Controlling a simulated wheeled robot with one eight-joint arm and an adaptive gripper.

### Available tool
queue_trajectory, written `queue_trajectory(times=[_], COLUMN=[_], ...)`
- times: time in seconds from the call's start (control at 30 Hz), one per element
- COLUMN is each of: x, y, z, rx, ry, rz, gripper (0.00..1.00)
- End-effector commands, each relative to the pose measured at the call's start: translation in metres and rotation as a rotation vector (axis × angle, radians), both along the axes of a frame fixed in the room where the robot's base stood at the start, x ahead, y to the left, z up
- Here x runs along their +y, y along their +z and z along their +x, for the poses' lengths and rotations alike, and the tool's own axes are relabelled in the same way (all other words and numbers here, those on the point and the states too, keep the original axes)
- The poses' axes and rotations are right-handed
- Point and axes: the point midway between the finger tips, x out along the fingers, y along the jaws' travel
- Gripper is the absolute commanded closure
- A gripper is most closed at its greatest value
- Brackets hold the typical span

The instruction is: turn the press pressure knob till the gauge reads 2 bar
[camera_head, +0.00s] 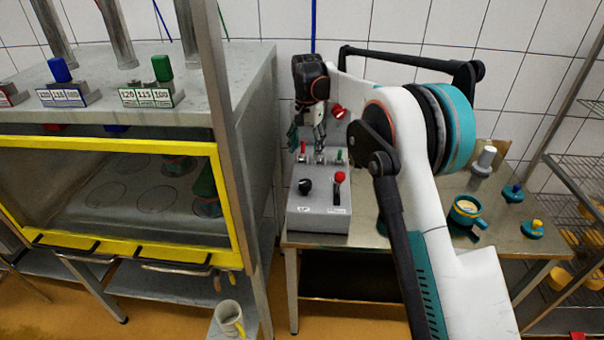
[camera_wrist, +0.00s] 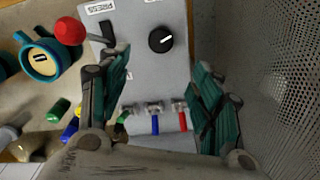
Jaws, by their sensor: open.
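The black pressure knob (camera_head: 305,186) is on the sloped top of a grey control box (camera_head: 318,225). In the wrist view the knob (camera_wrist: 161,39) has a white pointer line slanting up to the right. My gripper (camera_head: 308,135) is above the back of the box. In the wrist view my gripper (camera_wrist: 165,82) is open and empty, its teal fingers apart over the box face, with the knob beyond the fingertips and not touched. I cannot make out a gauge dial or its reading in either view.
A lever with a red ball (camera_head: 340,178) stands beside the knob; it also shows in the wrist view (camera_wrist: 69,31). Small valves with red (camera_wrist: 182,121) and blue (camera_wrist: 155,125) handles sit behind. A teal vessel (camera_head: 467,208) stands right. A yellow-framed cabinet (camera_head: 120,146) is left.

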Motion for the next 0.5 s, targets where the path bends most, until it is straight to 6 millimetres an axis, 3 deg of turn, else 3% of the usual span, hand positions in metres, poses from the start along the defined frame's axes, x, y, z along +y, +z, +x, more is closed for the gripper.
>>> queue_trajectory(times=[0.27, 0.5], x=[0.002, 0.001], y=[-0.027, -0.074], z=[0.001, 0.001], rx=[0.004, 0.004], ry=[-0.003, -0.003], rz=[-0.001, -0.001], gripper=[0.41, 0.41])
